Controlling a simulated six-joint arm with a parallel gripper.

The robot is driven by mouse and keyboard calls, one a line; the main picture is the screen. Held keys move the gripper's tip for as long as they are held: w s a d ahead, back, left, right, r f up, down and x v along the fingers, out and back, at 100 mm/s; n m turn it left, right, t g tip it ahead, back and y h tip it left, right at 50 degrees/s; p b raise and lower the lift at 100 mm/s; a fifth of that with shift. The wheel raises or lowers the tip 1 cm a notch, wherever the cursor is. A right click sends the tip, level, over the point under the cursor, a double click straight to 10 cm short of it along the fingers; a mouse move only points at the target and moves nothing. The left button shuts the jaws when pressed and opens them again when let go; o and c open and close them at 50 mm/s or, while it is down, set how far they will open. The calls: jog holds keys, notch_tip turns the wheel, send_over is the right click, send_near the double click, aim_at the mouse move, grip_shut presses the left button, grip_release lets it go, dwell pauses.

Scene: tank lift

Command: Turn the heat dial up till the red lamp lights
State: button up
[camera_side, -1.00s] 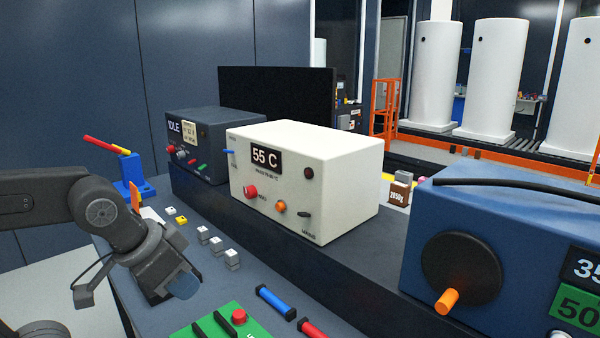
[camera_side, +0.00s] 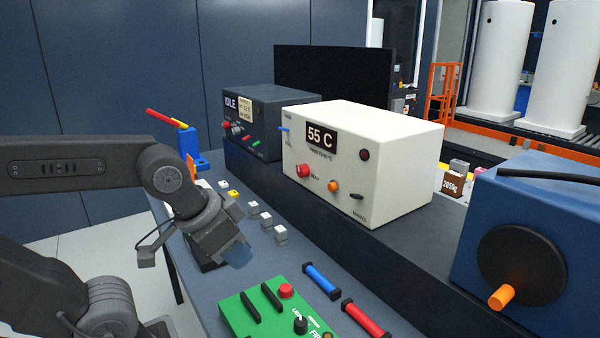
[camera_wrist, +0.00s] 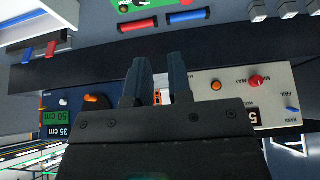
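The white heater box (camera_side: 385,180) stands on the dark ledge, with a display (camera_side: 321,138) reading 55 C. The red dial (camera_side: 303,171) is on its front, lower left. It also shows in the wrist view (camera_wrist: 257,81) beside MIN and MAX marks. The round lamp (camera_side: 364,154) at the front's upper right is dark red and unlit. My gripper (camera_side: 238,254) is low in front of the box, apart from the dial. In the wrist view, my gripper's fingers (camera_wrist: 158,80) are parted with nothing between them.
An orange round part (camera_side: 333,186) and a black mains switch (camera_side: 357,196) sit right of the dial. A dark IDLE box (camera_side: 275,105) stands left, a blue box with a crank (camera_side: 501,297) right. A green panel (camera_side: 262,316) and blue and red bars lie on the bench.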

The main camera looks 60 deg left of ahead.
jog(key=shift+o, duration=0.6)
jog(key=o, duration=0.6)
jog(key=w+a+n+t+y, duration=0.1)
jog(key=w+a+t+y, duration=0.1)
jog(key=w+a, duration=0.5)
jog(key=shift+w+a+t+y, duration=0.3)
jog(key=shift+w+a+y, duration=0.15)
jog(key=shift+w, duration=0.2)
jog(key=shift+o, duration=0.4)
jog(key=w+a+t+y, duration=0.1)
jog(key=w+a+t, duration=0.1)
jog(key=w+a, duration=0.2)
jog(key=shift+w+a+f, duration=0.15)
jog(key=shift+w+a, duration=0.1)
jog(key=shift+a, duration=0.7)
jog(key=m+t+h, duration=0.3)
jog(key=m+t, duration=0.1)
jog(key=t, duration=0.4)
send_near(299, 172)
jog(key=w, duration=0.9)
jog(key=shift+a, duration=0.15)
